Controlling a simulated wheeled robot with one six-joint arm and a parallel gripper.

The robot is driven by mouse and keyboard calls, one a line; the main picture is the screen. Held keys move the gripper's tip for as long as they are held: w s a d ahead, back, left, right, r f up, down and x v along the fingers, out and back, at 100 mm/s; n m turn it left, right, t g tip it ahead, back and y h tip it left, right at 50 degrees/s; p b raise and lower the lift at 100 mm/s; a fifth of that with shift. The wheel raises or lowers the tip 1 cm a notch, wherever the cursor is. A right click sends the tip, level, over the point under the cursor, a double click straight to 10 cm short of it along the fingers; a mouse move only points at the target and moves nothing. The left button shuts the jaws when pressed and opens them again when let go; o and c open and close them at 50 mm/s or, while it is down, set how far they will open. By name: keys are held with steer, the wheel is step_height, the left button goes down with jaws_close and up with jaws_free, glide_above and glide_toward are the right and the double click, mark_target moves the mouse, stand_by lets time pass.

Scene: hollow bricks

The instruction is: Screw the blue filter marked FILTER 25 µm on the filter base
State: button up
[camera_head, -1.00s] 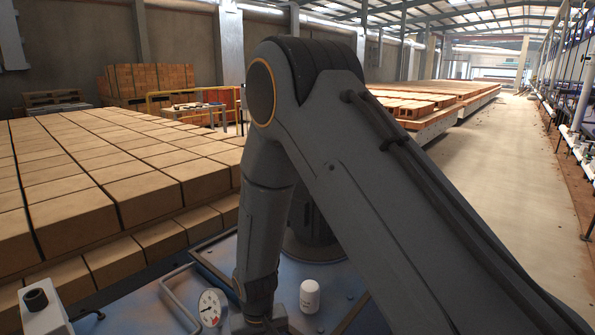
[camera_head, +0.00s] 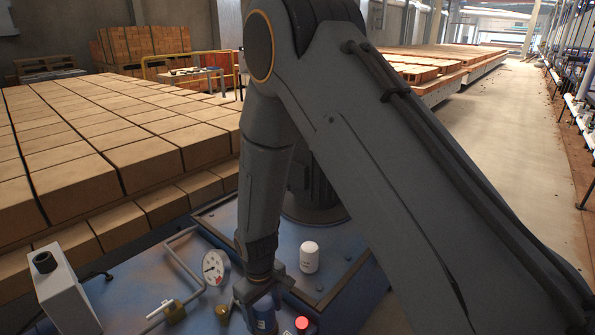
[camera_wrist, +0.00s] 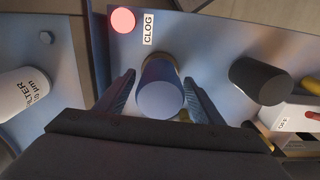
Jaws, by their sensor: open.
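A blue cylindrical filter (camera_wrist: 160,97) stands end-on between the jaws of my gripper (camera_wrist: 160,98) in the wrist view. The jaws are open, with a gap on each side of it. Its marking does not show. A brass-coloured ring shows partly behind its far end; whether the filter is screwed onto it I cannot tell. In the head view the blue filter (camera_head: 265,314) is below my gripper (camera_head: 263,290), partly covered by it. The filter base is not clearly visible.
A white filter (camera_head: 309,257) stands to the right on the blue unit; its printed FILTER label shows in the wrist view (camera_wrist: 22,95). Close by are a red lamp (camera_head: 301,323) labelled CLOG, a pressure gauge (camera_head: 215,267), a dark cylinder (camera_wrist: 258,80) and pipework.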

steer(key=n, duration=1.1)
steer(key=shift+n, duration=0.4)
steer(key=c, duration=1.2)
steer(key=shift+m+p, duration=0.3)
steer(key=shift+m, duration=1.2)
steer(key=shift+m, duration=0.5)
steer(key=shift+m+p, duration=0.45)
steer(key=shift+m, duration=0.45)
